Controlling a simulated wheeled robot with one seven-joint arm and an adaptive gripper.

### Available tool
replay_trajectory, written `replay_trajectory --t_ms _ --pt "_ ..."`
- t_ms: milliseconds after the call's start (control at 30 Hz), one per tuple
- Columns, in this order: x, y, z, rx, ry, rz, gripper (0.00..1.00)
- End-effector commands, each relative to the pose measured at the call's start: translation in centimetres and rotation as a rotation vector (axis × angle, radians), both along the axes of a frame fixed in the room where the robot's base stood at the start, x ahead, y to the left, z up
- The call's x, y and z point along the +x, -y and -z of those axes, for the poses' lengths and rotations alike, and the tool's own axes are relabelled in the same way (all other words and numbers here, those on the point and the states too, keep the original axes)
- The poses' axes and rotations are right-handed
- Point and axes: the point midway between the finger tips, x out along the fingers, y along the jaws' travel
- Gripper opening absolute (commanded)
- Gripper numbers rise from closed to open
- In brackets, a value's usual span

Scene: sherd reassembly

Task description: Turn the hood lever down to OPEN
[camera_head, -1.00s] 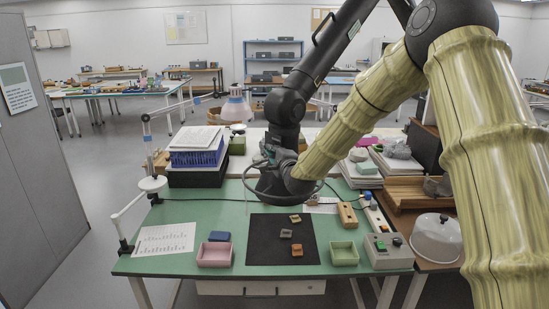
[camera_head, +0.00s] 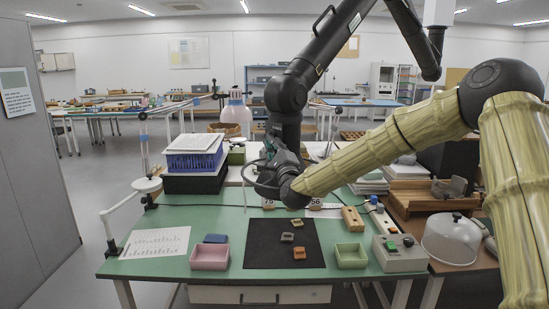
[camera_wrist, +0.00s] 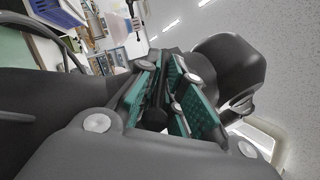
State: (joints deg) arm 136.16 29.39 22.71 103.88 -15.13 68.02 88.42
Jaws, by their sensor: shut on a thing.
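The black jointed extraction arm (camera_head: 318,55) comes down from the ceiling to a dark hood end above the back of the bench. My gripper (camera_wrist: 165,105) is up at this end, seen small and dark in the head view. In the wrist view, its teal-padded fingers are closed around a dark, narrow piece that appears to be the hood lever (camera_wrist: 156,112). Most of the lever is hidden by the fingers, so its angle and any OPEN mark cannot be read. A dark rounded part (camera_wrist: 228,68) stands close to the right of the fingers.
The green bench (camera_head: 225,281) carries a black mat (camera_head: 262,257) with several sherds, a pink tray (camera_head: 209,258), a green tray (camera_head: 351,257) and a grey button box (camera_head: 400,262). A glass dome (camera_head: 452,240) stands right. A lamp (camera_head: 236,112) stands behind, left of the hood.

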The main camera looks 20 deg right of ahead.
Motion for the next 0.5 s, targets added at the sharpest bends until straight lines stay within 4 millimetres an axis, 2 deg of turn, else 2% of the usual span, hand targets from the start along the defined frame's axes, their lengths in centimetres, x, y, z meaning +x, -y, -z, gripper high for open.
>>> replay_trajectory --t_ms 33,500 --pt "0.06 0.0 1.02 0.011 0.018 0.001 0.0" --pt "0.49 -0.22 1.34 0.091 0.178 0.001 0.0"
